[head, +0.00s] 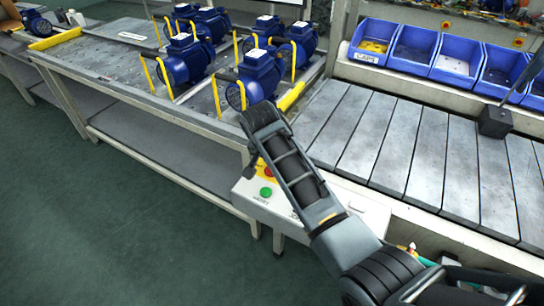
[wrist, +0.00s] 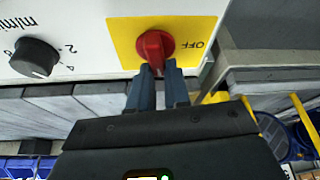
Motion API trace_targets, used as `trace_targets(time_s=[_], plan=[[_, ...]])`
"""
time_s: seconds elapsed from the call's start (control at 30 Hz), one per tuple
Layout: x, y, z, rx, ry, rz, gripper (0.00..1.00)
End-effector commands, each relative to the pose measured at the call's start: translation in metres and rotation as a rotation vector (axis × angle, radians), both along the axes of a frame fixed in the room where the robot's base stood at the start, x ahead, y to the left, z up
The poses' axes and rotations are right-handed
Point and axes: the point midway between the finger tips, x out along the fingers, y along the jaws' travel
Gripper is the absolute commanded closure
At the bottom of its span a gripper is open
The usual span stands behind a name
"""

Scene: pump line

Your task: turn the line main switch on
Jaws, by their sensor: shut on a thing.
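The line main switch is a red rotary handle (wrist: 154,46) on a yellow plate (wrist: 190,29), with the word OFF upside down beside it in the wrist view. My gripper (wrist: 157,72) is shut on the red handle, one finger on each side of its lower end. In the head view, the switch's yellow plate (head: 261,167) shows in part on the front of the pale control box (head: 243,190). My arm hides much of that box and the fingers there. The ON mark is not visible.
A green button (head: 266,191) sits below the switch. A black dial (wrist: 35,57) with numbers is beside the switch in the wrist view. A slatted conveyor (head: 415,150), blue bins (head: 413,46) and a bench with several blue pumps (head: 186,60) stand behind. Green floor (head: 110,220) is clear at left.

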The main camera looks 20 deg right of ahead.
Motion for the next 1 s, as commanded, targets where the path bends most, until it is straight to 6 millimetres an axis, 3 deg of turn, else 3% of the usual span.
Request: trace_targets(time_s=[0.4, 0.97, 1.0], plan=[[-0.0008, -0.0014, 0.0007, 0.002, -0.002, -0.186, 1.00], [-0.0011, -0.0021, 0.0009, 0.001, -0.003, -0.212, 1.00], [-0.0011, -0.0021, 0.0009, 0.001, -0.003, -0.212, 0.79]])
